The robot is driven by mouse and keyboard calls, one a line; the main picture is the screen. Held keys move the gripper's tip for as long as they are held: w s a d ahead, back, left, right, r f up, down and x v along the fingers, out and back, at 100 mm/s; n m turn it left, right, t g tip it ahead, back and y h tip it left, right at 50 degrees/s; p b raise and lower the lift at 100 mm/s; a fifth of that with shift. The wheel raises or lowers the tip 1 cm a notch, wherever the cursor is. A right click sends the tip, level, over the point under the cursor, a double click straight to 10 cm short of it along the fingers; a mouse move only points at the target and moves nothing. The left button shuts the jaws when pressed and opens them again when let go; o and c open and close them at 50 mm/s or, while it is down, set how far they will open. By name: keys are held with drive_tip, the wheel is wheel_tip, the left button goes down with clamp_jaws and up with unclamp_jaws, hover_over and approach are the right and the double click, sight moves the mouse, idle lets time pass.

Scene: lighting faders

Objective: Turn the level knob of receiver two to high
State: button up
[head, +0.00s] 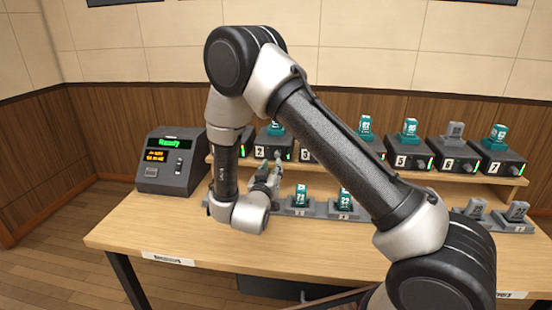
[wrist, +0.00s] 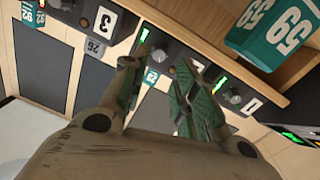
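Receiver two (head: 262,152) stands on the raised shelf in the head view, marked 2, with a teal pack on top. My gripper (head: 276,170) is just in front of and below its right side. In the wrist view, turned nearly upside down, the dark level knob of receiver two (wrist: 159,58) shows between the tips of my gripper (wrist: 158,66). The fingers are apart with nothing held. I cannot tell whether either fingertip touches the knob. A lit green strip (wrist: 145,34) is beside the knob. The receiver's number is hidden in the wrist view.
Receiver three (wrist: 88,18) and receiver one (wrist: 240,98) flank it closely. Receivers five (head: 408,158), six and seven stand further right. Charging docks with teal packs (head: 300,197) line the desk below. A console reading Ready (head: 170,160) stands left. The front desktop is clear.

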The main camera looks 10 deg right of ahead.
sight(277, 157)
drive_tip(key=x, duration=0.7)
drive_tip(key=shift+w+d, duration=0.1)
drive_tip(key=shift+w, duration=0.25)
clamp_jaws()
